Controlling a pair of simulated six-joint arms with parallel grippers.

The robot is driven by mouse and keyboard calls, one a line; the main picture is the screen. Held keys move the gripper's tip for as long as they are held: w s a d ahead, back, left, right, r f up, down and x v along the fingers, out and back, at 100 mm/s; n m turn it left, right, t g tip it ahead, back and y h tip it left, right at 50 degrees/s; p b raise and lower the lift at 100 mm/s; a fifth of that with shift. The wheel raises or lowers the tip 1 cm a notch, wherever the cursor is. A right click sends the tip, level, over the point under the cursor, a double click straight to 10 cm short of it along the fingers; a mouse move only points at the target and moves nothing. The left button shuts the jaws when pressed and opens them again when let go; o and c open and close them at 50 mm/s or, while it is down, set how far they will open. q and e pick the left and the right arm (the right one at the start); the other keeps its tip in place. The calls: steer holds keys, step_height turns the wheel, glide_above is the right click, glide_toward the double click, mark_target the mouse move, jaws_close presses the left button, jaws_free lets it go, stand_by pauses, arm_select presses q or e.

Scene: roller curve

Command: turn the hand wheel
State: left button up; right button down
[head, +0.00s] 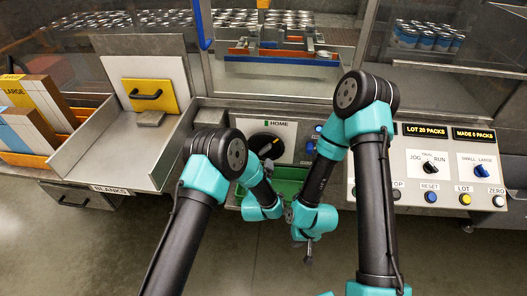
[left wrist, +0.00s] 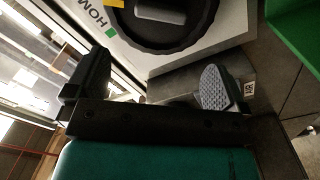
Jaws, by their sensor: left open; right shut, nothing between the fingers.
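My right gripper (head: 308,252) is shut and empty, pointing down in front of the machine, low and right of the wheel.
A green tray (head: 290,180) lies below the wheel panel. Blue buttons (head: 310,146) sit right of the wheel, partly behind my right arm. A control panel (head: 440,185) with knobs and buttons is further right. A blanks chute (head: 130,150) stands at left.

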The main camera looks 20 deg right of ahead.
mark_target(264, 151)
arm_select(q)
steer(key=x, duration=1.1)
steer(key=shift+d, duration=0.1)
steer(key=c, duration=1.2)
